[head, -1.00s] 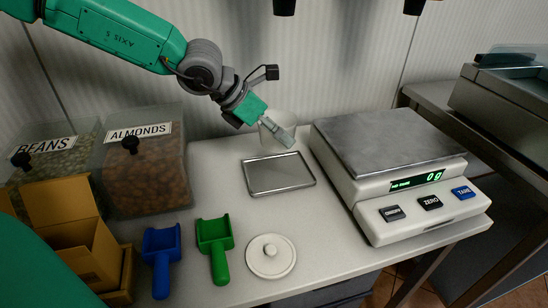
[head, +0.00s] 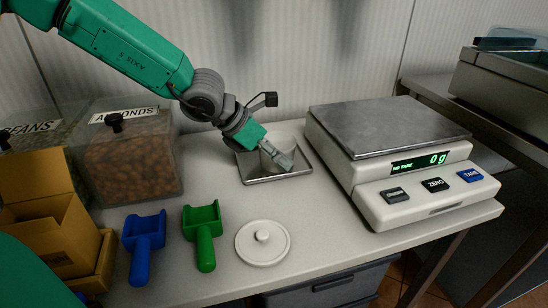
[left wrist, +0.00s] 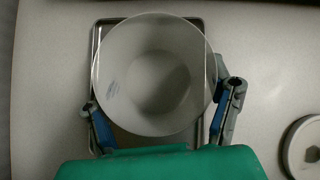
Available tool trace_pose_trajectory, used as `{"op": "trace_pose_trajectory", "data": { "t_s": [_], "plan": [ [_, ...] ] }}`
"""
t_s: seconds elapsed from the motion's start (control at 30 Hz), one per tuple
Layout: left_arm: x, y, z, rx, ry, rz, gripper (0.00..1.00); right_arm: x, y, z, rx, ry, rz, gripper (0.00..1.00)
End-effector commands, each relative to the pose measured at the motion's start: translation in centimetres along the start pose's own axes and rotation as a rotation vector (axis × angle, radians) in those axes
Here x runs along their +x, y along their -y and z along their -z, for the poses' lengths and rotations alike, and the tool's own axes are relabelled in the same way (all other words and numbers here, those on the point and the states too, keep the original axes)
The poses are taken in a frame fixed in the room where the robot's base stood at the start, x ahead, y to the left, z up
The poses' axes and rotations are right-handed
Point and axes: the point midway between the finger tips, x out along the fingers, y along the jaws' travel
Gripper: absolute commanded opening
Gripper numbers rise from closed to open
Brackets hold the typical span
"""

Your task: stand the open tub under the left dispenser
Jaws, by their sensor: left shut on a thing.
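In the left wrist view the empty tub (left wrist: 155,80) covers most of the tray (left wrist: 97,45). I cannot tell whether its base touches the tray. My left gripper (head: 282,154) is shut on the tub, with one finger on each side of it in the left wrist view (left wrist: 160,108). The dispensers themselves are out of view; only dark blurred streaks show on the wall above. My right gripper is not in view.
A scale (head: 390,125) reading 0 g stands right of the tray. A white lid (head: 263,250), a green scoop (head: 203,230) and a blue scoop (head: 143,240) lie in front. An almond bin (head: 130,155), a bean bin (head: 35,130) and a cardboard box (head: 45,235) stand left.

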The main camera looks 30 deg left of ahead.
Motion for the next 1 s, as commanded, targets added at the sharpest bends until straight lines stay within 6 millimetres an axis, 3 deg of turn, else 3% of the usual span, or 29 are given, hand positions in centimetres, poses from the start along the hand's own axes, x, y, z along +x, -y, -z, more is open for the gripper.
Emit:
{"op": "trace_pose_trajectory", "data": {
  "t_s": [0.2,0.23,0.3,0.87,1.0],
  "plan": [
    [0.3,-0.5,0.7,-0.006,0.005,0.004,0.52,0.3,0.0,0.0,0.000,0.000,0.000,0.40],
    [0.3,-0.5,0.7,-0.007,0.006,0.005,0.77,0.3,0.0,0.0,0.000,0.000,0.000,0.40],
    [0.3,-0.6,0.7,-0.008,0.007,0.005,0.98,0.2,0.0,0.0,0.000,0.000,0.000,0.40],
    [0.2,-0.3,0.4,-0.004,0.004,0.003,0.98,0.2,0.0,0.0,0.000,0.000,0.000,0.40],
    [-0.7,-0.4,0.1,-0.007,0.006,0.004,0.98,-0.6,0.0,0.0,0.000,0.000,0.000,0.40]
  ]
}}
